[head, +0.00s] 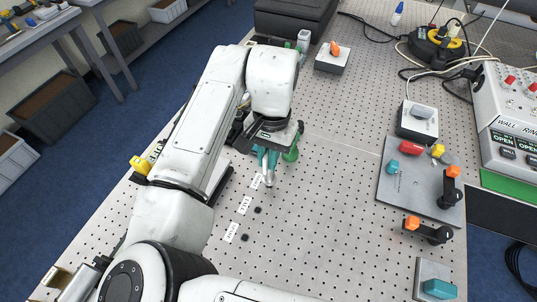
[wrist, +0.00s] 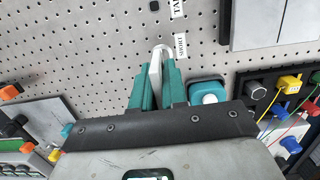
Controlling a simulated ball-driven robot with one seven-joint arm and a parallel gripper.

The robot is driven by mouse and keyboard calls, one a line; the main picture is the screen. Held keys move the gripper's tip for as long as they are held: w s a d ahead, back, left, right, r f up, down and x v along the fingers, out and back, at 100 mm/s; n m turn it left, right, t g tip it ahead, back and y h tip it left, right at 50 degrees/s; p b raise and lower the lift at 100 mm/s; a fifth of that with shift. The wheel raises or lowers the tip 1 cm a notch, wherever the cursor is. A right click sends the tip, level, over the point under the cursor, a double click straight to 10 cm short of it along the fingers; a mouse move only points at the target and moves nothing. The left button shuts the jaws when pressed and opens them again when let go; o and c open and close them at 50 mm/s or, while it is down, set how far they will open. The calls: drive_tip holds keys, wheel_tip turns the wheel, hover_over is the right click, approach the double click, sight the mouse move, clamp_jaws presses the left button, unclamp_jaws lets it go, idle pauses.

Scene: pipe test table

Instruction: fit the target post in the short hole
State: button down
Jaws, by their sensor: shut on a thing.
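My gripper (head: 268,168) reaches down over the perforated table, near a row of white labels. In the wrist view its teal fingers (wrist: 157,88) are shut on a pale post (wrist: 156,72), most likely the target post. The post shows between the fingers and a little past their tips. The short label (wrist: 180,46) is just beside the tips in the wrist view. Two dark holes (head: 258,210) (head: 245,238) sit beside the labels nearer to me. The short hole itself does not show clearly; the gripper seems to cover that spot. I cannot tell whether the post touches the table.
A green object (head: 291,154) stands close to the right of my gripper. A grey plate (head: 408,185) with coloured fittings and orange-topped black handles (head: 430,230) lie on the right. A wall control box (head: 506,110) stands far right. The table's middle is clear.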

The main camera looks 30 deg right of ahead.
drive_tip(key=shift+f+b, duration=0.55)
drive_tip(key=shift+f, duration=1.05)
idle(0.3)
drive_tip(key=c, duration=1.1)
unclamp_jaws()
drive_tip(key=r, duration=0.6)
drive_tip(key=d+r+b, duration=0.1)
drive_tip(key=r, duration=0.2)
drive_tip(key=shift+w+r, duration=0.4)
drive_tip(key=shift+r, duration=0.5)
